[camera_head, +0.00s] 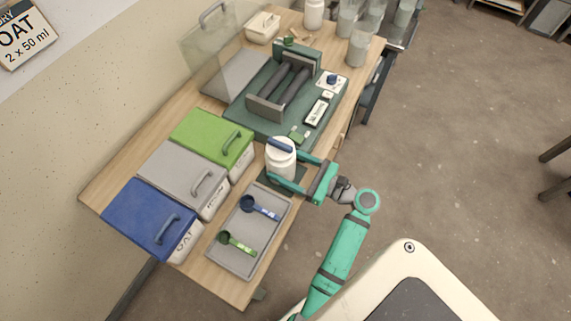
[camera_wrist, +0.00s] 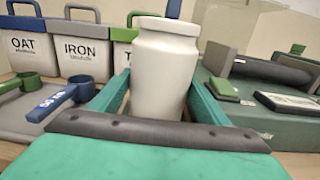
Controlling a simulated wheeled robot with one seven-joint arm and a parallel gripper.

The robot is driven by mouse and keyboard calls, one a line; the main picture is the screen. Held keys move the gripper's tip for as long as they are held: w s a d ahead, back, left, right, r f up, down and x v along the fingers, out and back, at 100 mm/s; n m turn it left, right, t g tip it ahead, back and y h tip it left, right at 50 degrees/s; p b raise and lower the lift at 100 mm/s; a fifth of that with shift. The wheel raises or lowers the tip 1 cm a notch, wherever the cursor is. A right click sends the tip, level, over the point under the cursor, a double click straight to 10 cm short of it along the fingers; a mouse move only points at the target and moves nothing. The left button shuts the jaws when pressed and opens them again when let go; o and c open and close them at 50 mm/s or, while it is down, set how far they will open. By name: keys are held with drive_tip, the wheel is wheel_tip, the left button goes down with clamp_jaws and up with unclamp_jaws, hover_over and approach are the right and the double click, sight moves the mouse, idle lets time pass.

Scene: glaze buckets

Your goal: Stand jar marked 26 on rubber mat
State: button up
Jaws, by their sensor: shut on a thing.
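A white jar (camera_head: 281,163) with a wide lid stands upright in my gripper (camera_head: 301,174). A dark blue strip shows at its top in the head view. In the wrist view the jar (camera_wrist: 164,75) is between the two green fingers; no number is readable on the side I see. My gripper is shut on the jar.
A grey tray (camera_head: 224,262) with a blue scoop (camera_head: 262,208) and a green scoop (camera_head: 237,243) lies in front. Blue (camera_head: 150,213), grey (camera_head: 178,176) and green (camera_head: 214,137) lidded bins stand left. A green roller machine (camera_head: 252,122) is behind. Several glass jars (camera_head: 358,49) stand at the far end.

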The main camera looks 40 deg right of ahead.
drive_tip(key=shift+r, duration=0.1)
drive_tip(key=o, duration=1.5)
drive_tip(key=shift+d, duration=0.1)
drive_tip(key=shift+s+d, duration=0.25)
drive_tip(key=shift+s, duration=0.3)
drive_tip(key=v, duration=0.9)
drive_tip(key=shift+s, duration=0.45)
